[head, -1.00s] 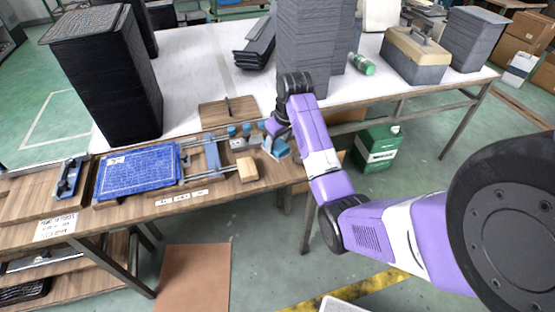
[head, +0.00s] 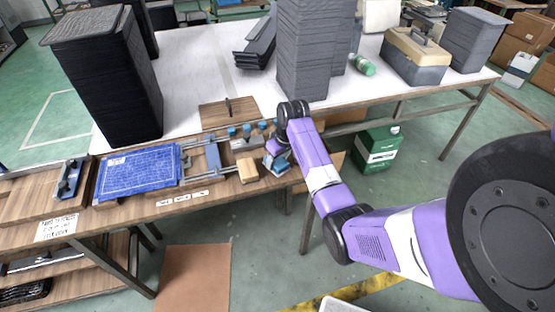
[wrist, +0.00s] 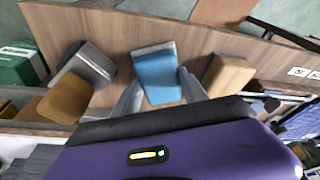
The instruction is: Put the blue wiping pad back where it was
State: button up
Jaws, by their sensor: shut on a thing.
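The blue wiping pad (wrist: 157,76) is a small blue block with a pale grey edge. In the wrist view it sits between the two fingers of my gripper (wrist: 159,82), which is shut on it. In the head view my gripper (head: 277,149) is low at the right end of the wooden workbench (head: 225,187), near its front edge. My own arm partly hides that spot. I cannot tell whether the pad touches the bench top or hangs just above it.
A wooden block (head: 247,169) stands just left of the gripper. In the wrist view a grey block (wrist: 92,63) and a tan piece (wrist: 66,98) lie left of the pad. Blue-topped knobs (head: 247,130) stand behind. A blue panel (head: 138,171) lies further left.

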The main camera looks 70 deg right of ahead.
jog(key=o, duration=1.2)
jog(key=v, duration=1.2)
jog(key=w+a+f+n+t+h, duration=0.1)
jog(key=w+a+f+t, duration=0.15)
jog(key=a+f, duration=0.95)
jog(key=s+a+n+t, duration=0.1)
jog(key=s+a+t, duration=0.25)
jog(key=a, duration=1.15)
jog(key=s+a+r+n+t, duration=0.1)
jog(key=s+a+r+t, duration=0.1)
jog(key=s+a+r, duration=0.5)
jog(key=s+a+r+t, duration=0.1)
jog(key=s+a+r, duration=0.1)
jog(key=s+r, duration=0.1)
jog(key=s+a+r+n+t+y, duration=0.1)
jog(key=s+a+r, duration=0.1)
jog(key=s+r, duration=0.2)
jog(key=s+a+r+n+t+y, duration=0.1)
jog(key=s+a+r+t, duration=0.1)
jog(key=s+a+r, duration=0.1)
jog(key=shift+s+r, duration=0.35)
jog(key=shift+r, duration=0.25)
jog(key=shift+s+r, duration=0.3)
jog(key=shift+r, duration=0.25)
